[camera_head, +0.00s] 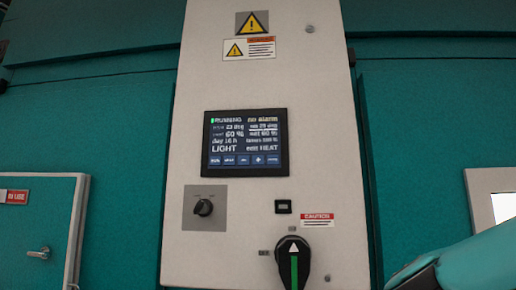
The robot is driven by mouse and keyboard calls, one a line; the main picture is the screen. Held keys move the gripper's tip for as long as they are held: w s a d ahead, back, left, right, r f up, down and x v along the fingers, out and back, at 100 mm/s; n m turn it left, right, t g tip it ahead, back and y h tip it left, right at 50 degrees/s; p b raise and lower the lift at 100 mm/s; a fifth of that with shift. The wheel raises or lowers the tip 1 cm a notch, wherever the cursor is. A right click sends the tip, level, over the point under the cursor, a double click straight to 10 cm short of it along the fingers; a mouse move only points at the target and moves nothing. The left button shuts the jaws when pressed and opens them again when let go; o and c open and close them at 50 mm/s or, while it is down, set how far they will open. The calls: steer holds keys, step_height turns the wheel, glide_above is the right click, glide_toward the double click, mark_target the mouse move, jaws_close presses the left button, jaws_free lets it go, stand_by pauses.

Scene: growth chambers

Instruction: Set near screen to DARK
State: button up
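The near screen (245,143) is a dark panel display on the upright white control cabinet, in the middle of the camera_head view. Its large text reads LIGHT at lower left, with "edit HEAT" or similar to the right; smaller lines are blurred. A row of blue buttons (244,160) runs along its bottom edge, their labels too small to read. My gripper is not in view. A teal and black piece at the lower right corner looks like part of my arm, apart from the screen.
Below the screen are a small black knob (204,207), a small dark display (283,206) and a large black rotary switch (293,262) with a green stripe. A teal door (40,230) with a handle is at left. A light panel (494,207) is at right.

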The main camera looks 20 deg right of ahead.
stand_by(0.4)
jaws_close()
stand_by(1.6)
